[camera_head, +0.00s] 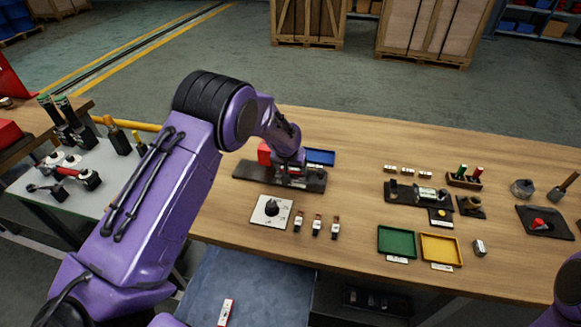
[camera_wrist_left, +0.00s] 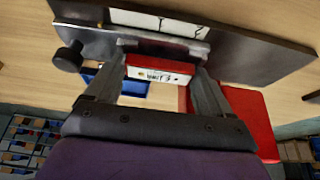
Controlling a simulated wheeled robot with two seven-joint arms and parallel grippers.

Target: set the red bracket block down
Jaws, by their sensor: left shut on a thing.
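My left gripper (camera_head: 292,170) is over the long dark fixture plate (camera_head: 250,172) on the wooden bench. In the left wrist view, my left gripper's (camera_wrist_left: 160,62) fingers are shut on the red bracket block (camera_wrist_left: 158,73), a small red block with a white printed face. It sits at the fixture (camera_wrist_left: 245,55); I cannot tell whether it touches the fixture. The fingers and wrist hide much of the block in the head view. My right gripper is out of view.
A larger red block (camera_head: 264,153) and a blue tray (camera_head: 320,157) stand behind the fixture. A dial plate (camera_head: 271,211) and several small parts lie in front. Green (camera_head: 397,241) and yellow (camera_head: 441,249) trays are to the right.

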